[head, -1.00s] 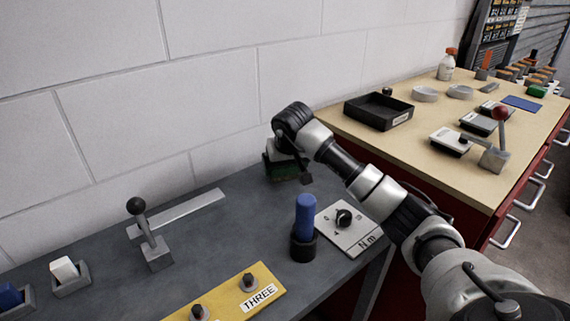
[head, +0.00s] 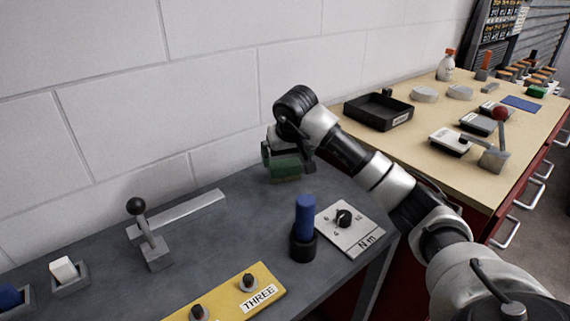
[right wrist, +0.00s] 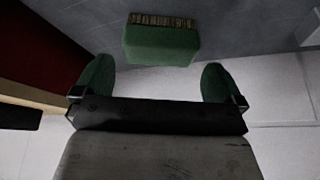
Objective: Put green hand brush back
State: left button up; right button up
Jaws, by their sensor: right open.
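The green hand brush (head: 287,168) is at the back of the grey bench near the wall, bristles down. In the right wrist view the green brush (right wrist: 160,45) is just beyond the fingertips, centred between them, its bristles at the top edge. My right gripper (head: 287,156) is above the brush, its green-padded fingers apart. In the right wrist view the gripper (right wrist: 155,78) is open, with a gap between its fingers and the brush. Whether the brush touches a finger is unclear in the head view. My left gripper is not in view.
On the grey bench stand a blue handle in a black holder (head: 304,225), a dial plate (head: 360,238), a lever (head: 150,240) and a yellow panel (head: 235,300). A black tray (head: 378,112) is on the wooden bench to the right. The wall (head: 220,100) is close behind.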

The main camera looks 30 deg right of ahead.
jog(key=d+v, duration=0.1)
jog(key=v, duration=0.6)
jog(key=shift+a+r, duration=0.2)
jog(key=shift+a, duration=0.35)
